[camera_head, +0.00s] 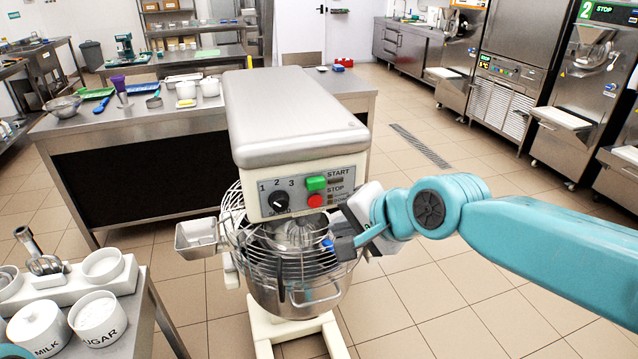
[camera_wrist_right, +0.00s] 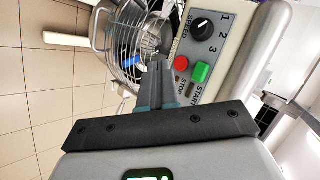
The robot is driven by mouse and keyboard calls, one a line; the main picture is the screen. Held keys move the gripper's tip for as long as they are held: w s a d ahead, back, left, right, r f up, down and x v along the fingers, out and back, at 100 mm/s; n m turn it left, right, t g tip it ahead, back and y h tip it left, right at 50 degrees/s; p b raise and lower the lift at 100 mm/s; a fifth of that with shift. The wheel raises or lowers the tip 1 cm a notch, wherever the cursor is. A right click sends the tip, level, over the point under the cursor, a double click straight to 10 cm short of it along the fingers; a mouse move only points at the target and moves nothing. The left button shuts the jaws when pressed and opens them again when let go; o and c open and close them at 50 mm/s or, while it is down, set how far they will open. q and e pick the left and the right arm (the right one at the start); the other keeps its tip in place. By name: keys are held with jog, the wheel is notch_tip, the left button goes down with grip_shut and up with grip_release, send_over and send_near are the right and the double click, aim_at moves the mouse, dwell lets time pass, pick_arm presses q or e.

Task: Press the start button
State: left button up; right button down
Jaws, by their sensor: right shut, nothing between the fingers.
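The green start button (camera_head: 316,183) is on the front panel of a large mixer (camera_head: 290,115), above the red stop button (camera_head: 315,201). In the right wrist view the start button (camera_wrist_right: 201,72) shows just right of the red stop button (camera_wrist_right: 183,61). My right gripper (camera_head: 343,243) is shut and empty, in front of the mixer, below and to the right of the buttons. In the wrist view its closed fingertips (camera_wrist_right: 161,68) point towards the panel, left of both buttons. I cannot tell the exact gap to the panel. My left gripper is not clearly visible.
A black speed knob (camera_head: 279,201) is left of the buttons. A wire guard and steel bowl (camera_head: 290,290) are below the panel. A side table with milk and sugar pots (camera_head: 98,316) stands at the lower left. Open tiled floor lies to the right.

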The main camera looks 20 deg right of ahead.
aim_at(316, 183)
jog(key=w+p, duration=0.3)
jog(key=w, duration=0.6)
jog(key=shift+a, duration=0.2)
jog(key=shift+f, duration=0.1)
dwell(0.4)
jog(key=shift+w, duration=0.1)
dwell(1.5)
jog(key=shift+w+p, duration=0.3)
jog(key=shift+w, duration=0.05)
